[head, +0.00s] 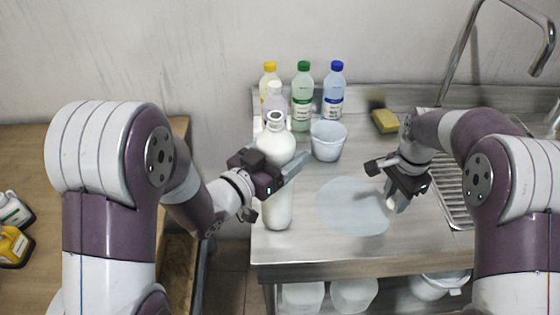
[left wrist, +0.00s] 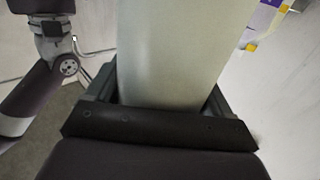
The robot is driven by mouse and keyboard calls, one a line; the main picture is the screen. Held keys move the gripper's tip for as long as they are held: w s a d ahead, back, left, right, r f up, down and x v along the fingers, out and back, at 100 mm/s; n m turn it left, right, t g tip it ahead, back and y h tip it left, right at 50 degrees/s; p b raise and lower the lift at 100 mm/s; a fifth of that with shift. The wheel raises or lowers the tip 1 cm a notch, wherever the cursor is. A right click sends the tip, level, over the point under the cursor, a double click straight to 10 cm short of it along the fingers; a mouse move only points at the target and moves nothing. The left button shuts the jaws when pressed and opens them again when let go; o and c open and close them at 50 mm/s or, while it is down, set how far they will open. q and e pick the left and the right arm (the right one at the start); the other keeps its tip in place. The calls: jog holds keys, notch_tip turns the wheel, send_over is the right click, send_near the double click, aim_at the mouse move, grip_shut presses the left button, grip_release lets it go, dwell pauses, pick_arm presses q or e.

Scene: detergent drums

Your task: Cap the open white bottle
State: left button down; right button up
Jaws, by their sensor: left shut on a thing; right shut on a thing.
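The open white bottle (head: 277,205) stands upright near the left edge of the steel counter, its dark open mouth facing up in the head view. My left gripper (head: 280,176) is shut around the bottle's middle. The bottle's pale side (left wrist: 170,50) fills the centre of the left wrist view between the jaws. My right gripper (head: 391,190) is well to the right of the bottle, pointing down over the counter. It is shut on a small whitish thing (head: 393,204), which looks like the cap but is mostly hidden by the jaws.
Bottles with yellow (head: 269,68), green (head: 303,85) and blue caps (head: 333,90) stand behind, with a white-capped one in front. A white tub (head: 328,140) is close by. A pale round mat (head: 350,207) lies between the grippers. A yellow sponge (head: 384,121) is at the back.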

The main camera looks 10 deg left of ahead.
aim_at(284, 135)
pick_arm(q)
jog(key=shift+r, duration=0.75)
jog(key=r, duration=0.3)
jog(key=shift+d, duration=0.2)
jog(key=s+d+r, duration=0.2)
jog(key=d+r, duration=0.4)
jog(key=d, duration=0.5)
jog(key=shift+s+r, duration=0.2)
jog(key=shift+r, duration=0.1)
